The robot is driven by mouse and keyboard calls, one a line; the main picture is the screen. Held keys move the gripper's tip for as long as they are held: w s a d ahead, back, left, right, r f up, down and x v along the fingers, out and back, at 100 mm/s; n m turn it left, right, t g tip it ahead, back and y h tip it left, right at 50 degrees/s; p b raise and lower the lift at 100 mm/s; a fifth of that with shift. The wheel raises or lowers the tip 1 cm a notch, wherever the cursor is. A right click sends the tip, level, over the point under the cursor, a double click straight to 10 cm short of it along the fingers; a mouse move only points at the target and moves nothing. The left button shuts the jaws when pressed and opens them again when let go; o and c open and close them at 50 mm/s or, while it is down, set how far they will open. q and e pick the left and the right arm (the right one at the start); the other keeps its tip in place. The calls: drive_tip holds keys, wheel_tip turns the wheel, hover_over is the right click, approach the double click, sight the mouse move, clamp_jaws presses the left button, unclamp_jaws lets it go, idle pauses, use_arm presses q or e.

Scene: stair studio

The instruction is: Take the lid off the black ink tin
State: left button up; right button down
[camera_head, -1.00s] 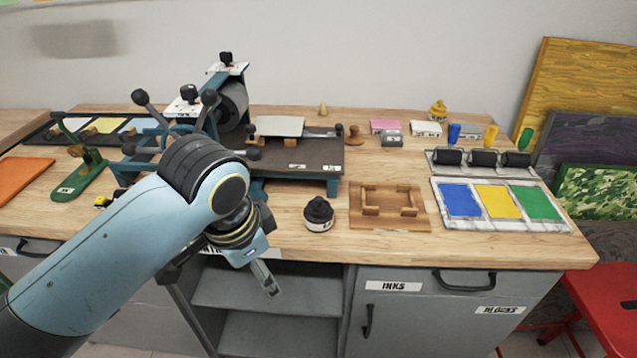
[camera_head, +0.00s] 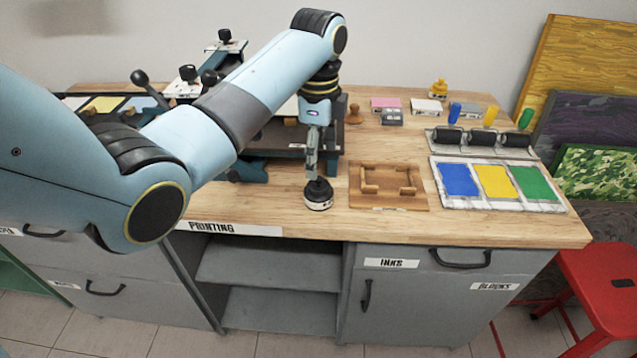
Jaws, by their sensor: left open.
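The black ink tin (camera_head: 318,203) stands upright near the front edge of the wooden bench. It has a pale label around its side and a black lid (camera_head: 318,187) on top. My left gripper (camera_head: 312,174) points down from above, with its fingertips at the top of the lid. The fingers hide the lid's knob, and I cannot tell if they touch it. The gripper is open. My right gripper is not in view.
A wooden frame jig (camera_head: 430,200) lies just right of the tin. Further right is a tray with blue, yellow and green ink (camera_head: 495,206), with black rollers (camera_head: 483,139) behind it. My left arm hides much of the press (camera_head: 262,150). Bench surface left of the tin is clear.

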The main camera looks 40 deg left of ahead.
sight(318, 178)
use_arm(q)
wheel_tip(318, 178, down, 6)
drive_tip(key=shift+s+f+p, duration=0.1)
drive_tip(key=shift+p, duration=0.2)
drive_tip(key=shift+d, duration=0.1)
drive_tip(key=c, duration=1)
